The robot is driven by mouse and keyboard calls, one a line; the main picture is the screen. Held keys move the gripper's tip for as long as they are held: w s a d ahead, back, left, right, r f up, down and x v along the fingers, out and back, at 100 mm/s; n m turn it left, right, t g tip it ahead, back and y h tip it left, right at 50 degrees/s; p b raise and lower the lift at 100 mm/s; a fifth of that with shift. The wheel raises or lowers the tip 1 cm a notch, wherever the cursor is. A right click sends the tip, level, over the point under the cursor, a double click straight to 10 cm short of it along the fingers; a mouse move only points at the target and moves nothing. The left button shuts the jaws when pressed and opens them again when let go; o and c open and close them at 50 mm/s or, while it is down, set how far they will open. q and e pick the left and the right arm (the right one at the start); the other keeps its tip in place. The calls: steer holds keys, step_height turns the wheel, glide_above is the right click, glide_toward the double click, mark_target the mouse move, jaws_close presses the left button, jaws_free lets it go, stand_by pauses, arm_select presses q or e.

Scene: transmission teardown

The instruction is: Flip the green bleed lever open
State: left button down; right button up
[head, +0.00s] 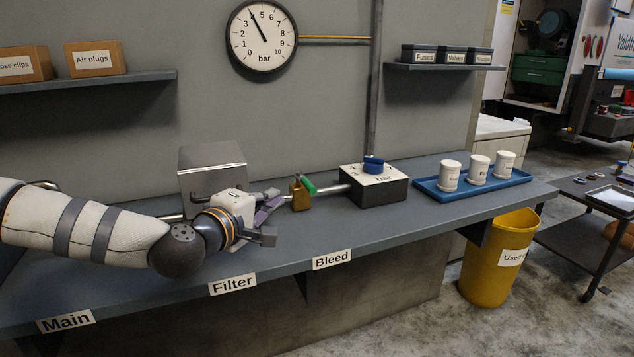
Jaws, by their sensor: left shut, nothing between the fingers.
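The green bleed lever (308,186) sits on top of a small brass valve (300,198) on the pipe above the bench, above and behind the "Bleed" label (332,259). The lever appears tilted along the pipe; its exact angle is too small to tell. My left gripper (270,208) is just left of the brass valve, shut and empty, with its fingers pointing right towards it. I cannot tell whether a fingertip touches the valve. My right gripper is out of view.
A dark block with a blue knob (374,165) stands right of the valve. A blue tray (512,182) holds three white canisters. A grey metal box (212,168) stands behind my left gripper. A round pressure gauge (262,38) hangs above. The bench front near "Bleed" is clear.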

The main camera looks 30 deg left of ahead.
arm_select(q)
steer(key=b, duration=0.3)
glide_toward(303, 179)
steer(key=w, duration=0.2)
steer(key=w+f, duration=0.1)
steer(key=shift+w+a, duration=0.25)
steer(key=shift+w, duration=0.15)
steer(key=shift+w+r, duration=0.2)
steer(key=shift+w, duration=0.15)
steer(key=shift+r, duration=0.1)
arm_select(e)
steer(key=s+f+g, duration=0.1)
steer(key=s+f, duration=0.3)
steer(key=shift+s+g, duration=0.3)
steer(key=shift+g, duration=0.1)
